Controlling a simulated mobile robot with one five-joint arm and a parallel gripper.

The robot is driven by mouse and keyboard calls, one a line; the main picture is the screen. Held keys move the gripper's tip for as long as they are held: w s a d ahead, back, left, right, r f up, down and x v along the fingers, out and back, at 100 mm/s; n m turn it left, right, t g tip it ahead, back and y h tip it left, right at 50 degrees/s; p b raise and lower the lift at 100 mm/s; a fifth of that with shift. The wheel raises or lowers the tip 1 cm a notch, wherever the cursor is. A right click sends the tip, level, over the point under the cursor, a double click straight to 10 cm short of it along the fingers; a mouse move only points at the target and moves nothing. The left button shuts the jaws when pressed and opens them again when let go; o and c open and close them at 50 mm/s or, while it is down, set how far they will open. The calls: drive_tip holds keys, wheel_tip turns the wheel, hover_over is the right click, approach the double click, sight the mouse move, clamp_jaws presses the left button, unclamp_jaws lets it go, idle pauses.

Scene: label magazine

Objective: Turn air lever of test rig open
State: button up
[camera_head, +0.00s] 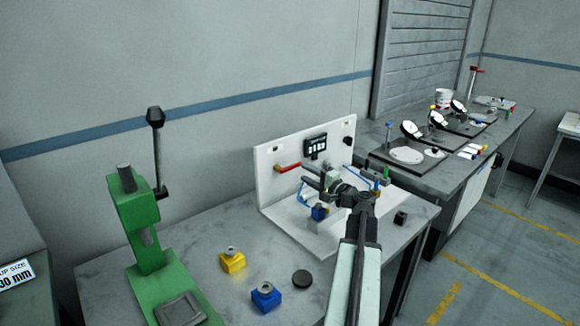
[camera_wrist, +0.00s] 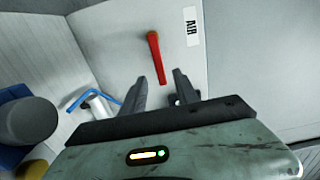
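The test rig is a white upright panel on a white base (camera_head: 268,190), standing on the grey bench. Its red air lever (camera_head: 288,168) lies roughly horizontal along the panel, left of a black display. In the wrist view the red lever (camera_wrist: 156,60) runs from a brass-coloured pivot down towards my gripper, beside a label reading AIR (camera_wrist: 193,26). My gripper (camera_wrist: 160,82) is open, and the lever's free end appears between its fingertips; contact cannot be told. In the head view my gripper (camera_head: 307,179) is in front of the panel, close to the lever's right end.
A green press (camera_head: 138,220) stands at the left of the bench. A blue hose (camera_wrist: 88,97) shows near my gripper's left finger.

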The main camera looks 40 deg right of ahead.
sight(295, 167)
drive_tip(key=w, duration=0.7)
drive_tip(key=shift+w+d, duration=0.25)
drive_tip(key=shift+d, duration=0.05)
clamp_jaws()
idle(1.0)
